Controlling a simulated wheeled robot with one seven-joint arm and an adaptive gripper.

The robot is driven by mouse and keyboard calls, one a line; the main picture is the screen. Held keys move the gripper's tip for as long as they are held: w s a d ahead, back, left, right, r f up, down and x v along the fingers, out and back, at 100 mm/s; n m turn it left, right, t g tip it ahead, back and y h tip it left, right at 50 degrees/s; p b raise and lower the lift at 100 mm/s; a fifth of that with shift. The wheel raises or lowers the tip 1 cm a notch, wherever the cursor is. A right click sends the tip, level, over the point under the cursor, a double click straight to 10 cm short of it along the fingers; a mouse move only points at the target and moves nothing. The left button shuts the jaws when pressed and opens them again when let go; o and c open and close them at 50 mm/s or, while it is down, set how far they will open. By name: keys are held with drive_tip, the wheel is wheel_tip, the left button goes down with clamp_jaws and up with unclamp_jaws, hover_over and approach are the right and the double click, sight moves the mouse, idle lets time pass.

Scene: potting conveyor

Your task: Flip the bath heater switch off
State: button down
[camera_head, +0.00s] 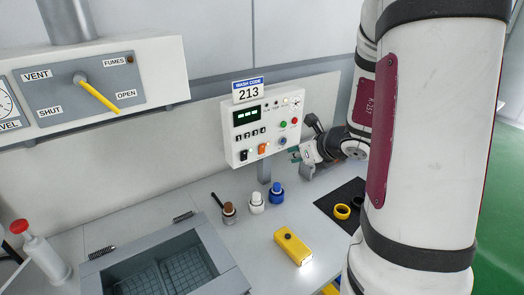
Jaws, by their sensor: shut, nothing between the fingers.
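The white control box (264,129) stands on a post at the back of the bench. Its lower front has a black rocker switch (243,155) at the left, an orange rocker switch (262,148) in the middle and a blue knob (283,141) at the right. The labels are too small to read, so I cannot tell which is the heater switch or how it is set. My gripper (294,153) is shut and empty, just right of and below the box's lower right corner. Whether it touches the box cannot be told. The bath (210,247) is a grey open basin at lower left.
Brown, white (257,203) and blue-capped (277,193) bottles stand below the box. A yellow block-shaped device (293,246) lies in front. A black mat (327,203) holds yellow rings. A vent panel (80,88) with a yellow lever juts out at upper left.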

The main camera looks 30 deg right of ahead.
approach(261, 154)
wheel_tip(261, 154, down, 3)
drive_tip(key=w, duration=0.2)
drive_tip(key=shift+w+p, duration=0.55)
drive_tip(key=shift+w, duration=0.25)
